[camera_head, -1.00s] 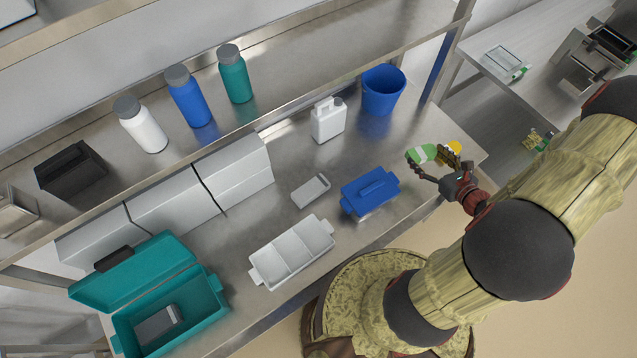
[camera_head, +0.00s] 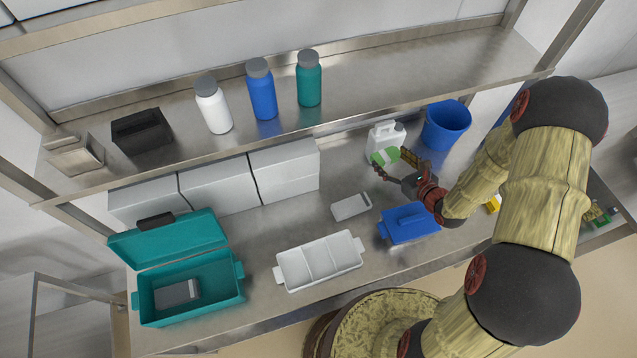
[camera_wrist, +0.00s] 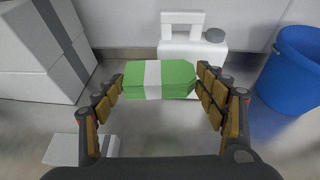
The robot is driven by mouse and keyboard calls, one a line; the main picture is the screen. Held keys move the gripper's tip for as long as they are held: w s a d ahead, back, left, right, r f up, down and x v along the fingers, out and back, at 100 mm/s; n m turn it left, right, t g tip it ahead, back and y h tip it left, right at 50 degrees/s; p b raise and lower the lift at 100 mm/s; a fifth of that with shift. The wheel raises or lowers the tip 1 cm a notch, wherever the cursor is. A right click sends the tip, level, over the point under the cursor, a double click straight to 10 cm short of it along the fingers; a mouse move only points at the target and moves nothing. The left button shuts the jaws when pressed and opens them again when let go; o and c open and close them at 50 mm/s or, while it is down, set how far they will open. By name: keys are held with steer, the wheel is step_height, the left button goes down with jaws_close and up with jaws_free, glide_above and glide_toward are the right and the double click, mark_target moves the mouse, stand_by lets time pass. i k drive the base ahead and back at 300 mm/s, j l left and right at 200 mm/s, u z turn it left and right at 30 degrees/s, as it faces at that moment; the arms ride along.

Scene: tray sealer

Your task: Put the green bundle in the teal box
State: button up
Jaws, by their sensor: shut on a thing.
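The green bundle (camera_head: 384,156) has a white band around its middle, seen clearly in the wrist view (camera_wrist: 172,78). My gripper (camera_head: 398,166) is shut on the bundle, with a finger at each end of it in the wrist view (camera_wrist: 160,85). It holds the bundle above the counter, in front of the white jug. The teal box (camera_head: 188,315) stands at the left of the counter with its lid open and tipped back. A grey and white item (camera_head: 177,293) lies inside the box.
A white three-part tray (camera_head: 320,262), a small light-grey block (camera_head: 351,206) and a blue lidded box (camera_head: 408,223) lie between gripper and teal box. White cartons (camera_head: 215,185) line the back. The white jug (camera_head: 386,136) and blue bucket (camera_head: 446,125) stand right. A shelf with bottles overhangs.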

mark_target(222, 293)
steer(key=k+j+u, duration=0.15)
steer(key=k+j, duration=0.15)
steer(key=k, duration=0.15)
steer(key=k+j+u, duration=0.1)
steer(key=k+j, duration=0.25)
steer(key=k, duration=0.1)
